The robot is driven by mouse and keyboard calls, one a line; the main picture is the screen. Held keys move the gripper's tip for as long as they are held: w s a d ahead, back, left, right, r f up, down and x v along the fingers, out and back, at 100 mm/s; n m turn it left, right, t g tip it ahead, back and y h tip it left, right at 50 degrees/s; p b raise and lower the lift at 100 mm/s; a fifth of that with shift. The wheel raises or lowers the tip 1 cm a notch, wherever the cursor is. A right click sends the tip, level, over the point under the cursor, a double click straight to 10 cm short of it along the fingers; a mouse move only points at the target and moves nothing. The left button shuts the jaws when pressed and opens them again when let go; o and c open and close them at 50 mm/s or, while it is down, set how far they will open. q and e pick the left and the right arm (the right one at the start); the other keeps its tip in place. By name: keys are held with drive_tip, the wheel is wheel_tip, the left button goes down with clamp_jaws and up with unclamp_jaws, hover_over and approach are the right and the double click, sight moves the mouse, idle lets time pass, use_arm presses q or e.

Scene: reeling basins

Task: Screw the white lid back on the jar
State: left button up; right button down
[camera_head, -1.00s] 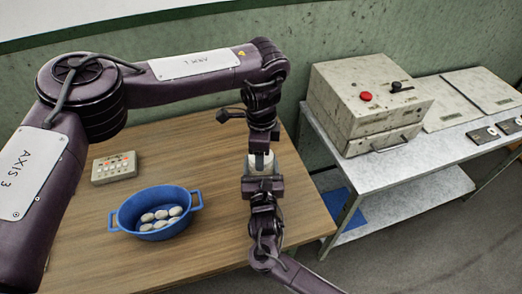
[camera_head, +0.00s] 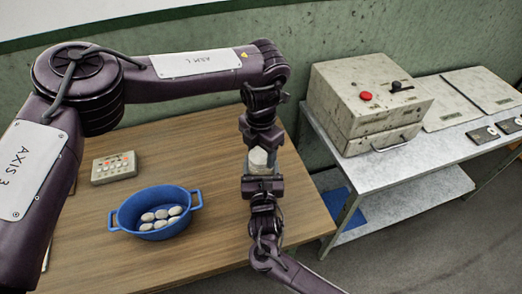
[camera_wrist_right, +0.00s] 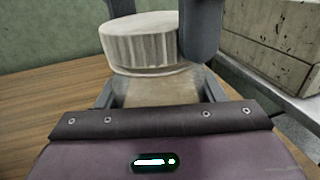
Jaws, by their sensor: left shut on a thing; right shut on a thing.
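The white ribbed lid (camera_head: 258,157) is at the top of the jar on the wooden table. In the right wrist view the lid (camera_wrist_right: 140,42) is large and close, with the pale, beige jar (camera_wrist_right: 158,90) directly under it. I cannot tell whether the lid is seated on the threads. My left gripper (camera_head: 260,148) comes down from above and is shut on the lid; its grey fingers (camera_wrist_right: 165,25) show at the lid's far side and right side. My right gripper (camera_head: 263,182) is shut around the jar's body from the front and hides much of it.
A blue two-handled basin (camera_head: 126,220) with several whitish cocoons and a small control box (camera_head: 114,168) stand left on the wooden table (camera_head: 205,185). A metal bench (camera_head: 360,170) at the right bears a grey machine (camera_head: 350,100) with a red button.

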use_arm(q)
drive_tip(key=m, duration=0.4)
drive_tip(key=o, duration=1.2)
drive_tip(key=shift+c, duration=0.2)
drive_tip(key=shift+r, duration=0.1)
wheel_tip(320, 180, up, 12)
use_arm(e)
drive_tip(key=shift+c, duration=1.3)
unclamp_jaws()
